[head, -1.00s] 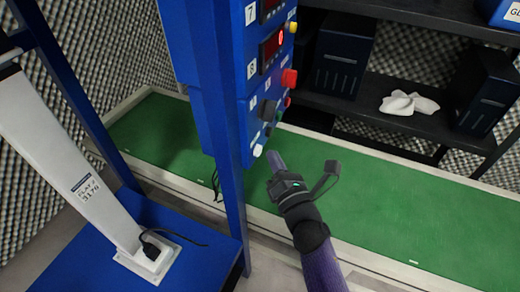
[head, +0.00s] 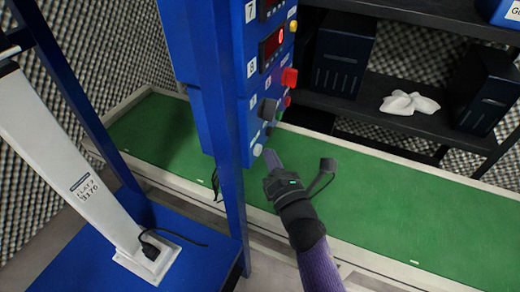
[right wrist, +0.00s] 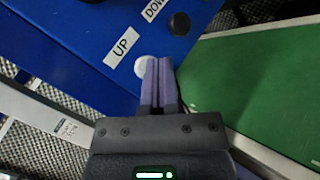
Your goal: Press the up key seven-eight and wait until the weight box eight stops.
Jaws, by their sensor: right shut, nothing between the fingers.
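The blue control panel (head: 228,75) stands upright at the middle of the head view, with red displays (head: 271,45) and several buttons on its face. A white round key (head: 257,150) sits low on the panel. In the right wrist view the white key (right wrist: 141,66) is beside the label UP (right wrist: 123,46), and a black key (right wrist: 178,23) is near the label DOWN. My right gripper (head: 270,155) is shut and empty, its fingertips at the white key and partly covering it in the wrist view. I cannot tell whether they touch. No weight box is identifiable. My left gripper is not in view.
A green surface (head: 400,205) with a pale rim runs behind the panel. A dark shelf (head: 410,120) holds dark boxes and a white cloth (head: 409,103). A white slanted post (head: 65,160) stands on a blue base (head: 190,235) at left.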

